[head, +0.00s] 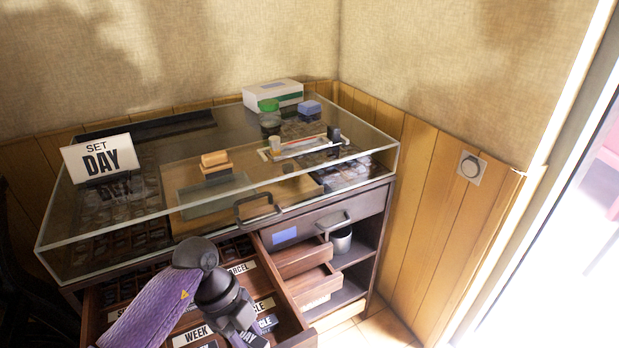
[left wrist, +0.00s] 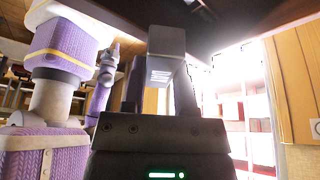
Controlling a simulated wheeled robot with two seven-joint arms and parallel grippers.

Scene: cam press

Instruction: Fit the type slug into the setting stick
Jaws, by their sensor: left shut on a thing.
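My left gripper (head: 243,330) reaches down over the open type drawer (head: 279,270) from the lower left. It is shut on a dark type slug (head: 250,340) with pale lettering that seems to read DAY. A sign reading SET DAY (head: 100,158) stands on the glass at the left. My right gripper cannot be made out.
Other slugs, such as WEEK (head: 192,336), lie in the drawer. The glass top (head: 225,135) also carries a tan block (head: 215,160), a white box (head: 272,94), and green and blue pieces. Smaller drawers (head: 305,278) stand open beside the type drawer. The cabinet handle (head: 258,208) juts out.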

